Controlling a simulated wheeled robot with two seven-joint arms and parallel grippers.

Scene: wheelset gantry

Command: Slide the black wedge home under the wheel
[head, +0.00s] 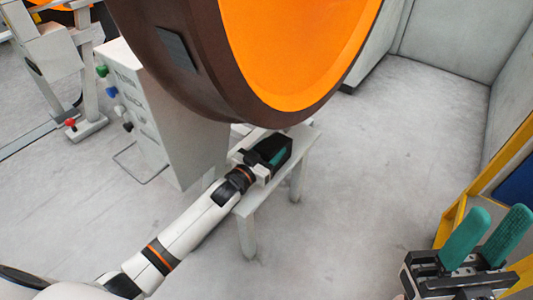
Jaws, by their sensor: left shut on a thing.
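The wheel (300,45) is large, with a dark brown rim and an orange face, and fills the top middle of the head view. The black wedge (271,147) is on or just above a small white stand, close below the wheel's rim. My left gripper (277,158) is shut on the wedge, one green finger showing along its near side. The gripper and the rim hide part of the wedge, and I cannot tell whether it touches the wheel. My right gripper (487,240) is at the lower right, its two green fingers apart and empty, far from the wheel.
The white stand (303,146) has thin legs on the grey floor. A pale cabinet (143,120) with coloured knobs stands left of the wheel. A yellow frame (500,165) with a blue panel is at the right edge. The floor between stand and frame is clear.

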